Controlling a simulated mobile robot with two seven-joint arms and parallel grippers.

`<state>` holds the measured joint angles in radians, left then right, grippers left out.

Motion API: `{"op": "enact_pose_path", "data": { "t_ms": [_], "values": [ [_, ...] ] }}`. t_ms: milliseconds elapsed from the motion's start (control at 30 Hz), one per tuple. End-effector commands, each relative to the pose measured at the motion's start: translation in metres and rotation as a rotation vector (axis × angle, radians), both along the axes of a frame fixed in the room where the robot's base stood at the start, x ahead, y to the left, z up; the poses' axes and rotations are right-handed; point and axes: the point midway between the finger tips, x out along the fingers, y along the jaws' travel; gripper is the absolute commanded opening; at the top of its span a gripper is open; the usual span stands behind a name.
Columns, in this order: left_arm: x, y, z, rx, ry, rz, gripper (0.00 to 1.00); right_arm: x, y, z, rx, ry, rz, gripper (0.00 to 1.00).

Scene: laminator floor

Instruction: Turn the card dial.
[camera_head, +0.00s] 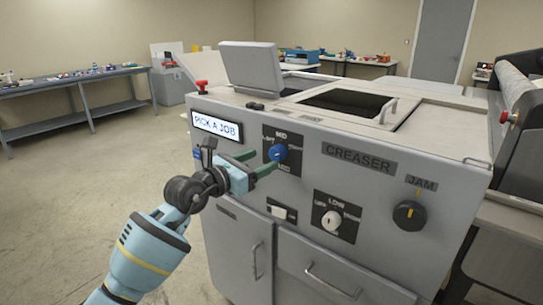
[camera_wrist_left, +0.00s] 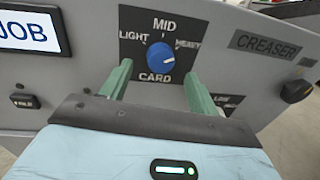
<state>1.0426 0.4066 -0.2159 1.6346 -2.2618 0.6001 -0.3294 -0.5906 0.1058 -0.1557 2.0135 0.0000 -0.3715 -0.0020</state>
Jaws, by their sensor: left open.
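The card dial is a blue round knob (camera_head: 277,152) on a black plate on the front of the grey creaser machine. In the left wrist view the blue knob (camera_wrist_left: 161,56) sits under the labels LIGHT, MID and HEAVY, with CARD below it. A small white mark on the knob seems to point toward the right, on the HEAVY side. My left gripper (camera_head: 261,161) is open, its green fingers reaching toward the dial. In the wrist view the fingers (camera_wrist_left: 157,70) stand apart, one on each side below the knob; contact cannot be told. My right gripper is not in view.
A lit screen (camera_head: 217,127) reads PICK A JOB. A white dial (camera_head: 331,220) marked LOW and a black JAM knob (camera_head: 409,215) are on the same front. A red button (camera_head: 202,86) tops the left corner. Open floor (camera_head: 110,180) lies to the left.

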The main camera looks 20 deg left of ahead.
Motion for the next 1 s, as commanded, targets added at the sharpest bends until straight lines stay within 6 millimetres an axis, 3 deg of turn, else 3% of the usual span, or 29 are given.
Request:
{"op": "enact_pose_path", "data": {
  "t_ms": [300,767,1000],
  "values": [
    [0.036,-0.017,0.0,-0.003,0.0,0.0,0.61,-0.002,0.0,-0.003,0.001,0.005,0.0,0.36],
    [0.045,-0.022,0.0,-0.002,0.0,-0.001,0.61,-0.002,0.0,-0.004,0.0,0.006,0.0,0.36],
    [0.044,-0.022,0.0,-0.002,0.0,0.0,0.32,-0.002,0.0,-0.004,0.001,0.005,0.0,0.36]
  ]
}}
